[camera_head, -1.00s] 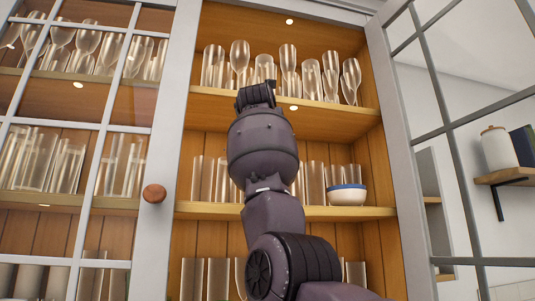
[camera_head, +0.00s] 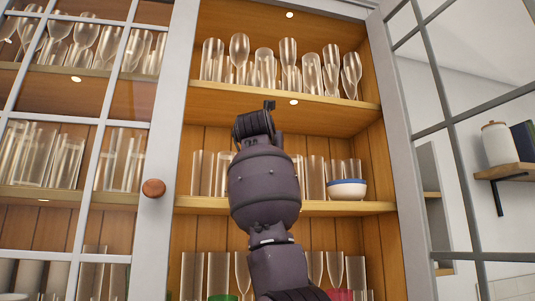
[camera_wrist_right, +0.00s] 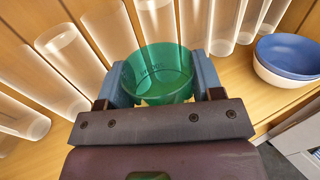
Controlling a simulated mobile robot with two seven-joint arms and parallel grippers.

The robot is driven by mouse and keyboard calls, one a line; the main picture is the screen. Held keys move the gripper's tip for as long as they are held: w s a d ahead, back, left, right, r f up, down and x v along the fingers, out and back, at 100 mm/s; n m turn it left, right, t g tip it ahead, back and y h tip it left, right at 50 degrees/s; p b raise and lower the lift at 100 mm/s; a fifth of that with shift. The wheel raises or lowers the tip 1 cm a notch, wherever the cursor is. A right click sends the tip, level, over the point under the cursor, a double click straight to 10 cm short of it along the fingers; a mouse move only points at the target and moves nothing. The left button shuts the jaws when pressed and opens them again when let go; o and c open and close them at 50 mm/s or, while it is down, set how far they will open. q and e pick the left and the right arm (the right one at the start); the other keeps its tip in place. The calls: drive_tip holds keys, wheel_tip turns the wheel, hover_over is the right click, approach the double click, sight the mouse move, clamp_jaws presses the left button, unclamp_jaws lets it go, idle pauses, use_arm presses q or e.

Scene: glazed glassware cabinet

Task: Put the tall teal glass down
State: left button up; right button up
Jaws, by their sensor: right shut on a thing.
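In the right wrist view the teal glass (camera_wrist_right: 158,72), see-through green, sits between the two fingers of my right gripper (camera_wrist_right: 160,84), which is shut on it. Clear glasses stand close around it on the wooden shelf, and a blue and white bowl (camera_wrist_right: 288,56) is to its right. I cannot tell whether the glass's base touches the shelf. In the head view my right arm reaches up in front of the middle shelf (camera_head: 350,208) and hides the gripper and the glass. My left gripper is not in view.
Clear glasses (camera_head: 314,178) line the middle shelf, with the bowl (camera_head: 347,189) at its right. More glasses fill the upper shelf (camera_head: 340,108). Green (camera_head: 222,297) and red (camera_head: 340,294) items show at the bottom edge. The right glazed door (camera_head: 447,125) stands open.

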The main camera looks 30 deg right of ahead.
drive_tip(key=shift+s+a, duration=0.1)
drive_tip(key=shift+s, duration=0.05)
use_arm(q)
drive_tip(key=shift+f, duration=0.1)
use_arm(e)
drive_tip(key=shift+f, duration=0.15)
drive_tip(key=o, duration=1.3)
use_arm(q)
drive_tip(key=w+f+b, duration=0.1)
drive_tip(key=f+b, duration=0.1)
drive_tip(key=b, duration=0.2)
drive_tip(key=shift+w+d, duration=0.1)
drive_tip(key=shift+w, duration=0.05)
use_arm(e)
drive_tip(key=v, duration=1.2)
drive_tip(key=shift+r, duration=0.2)
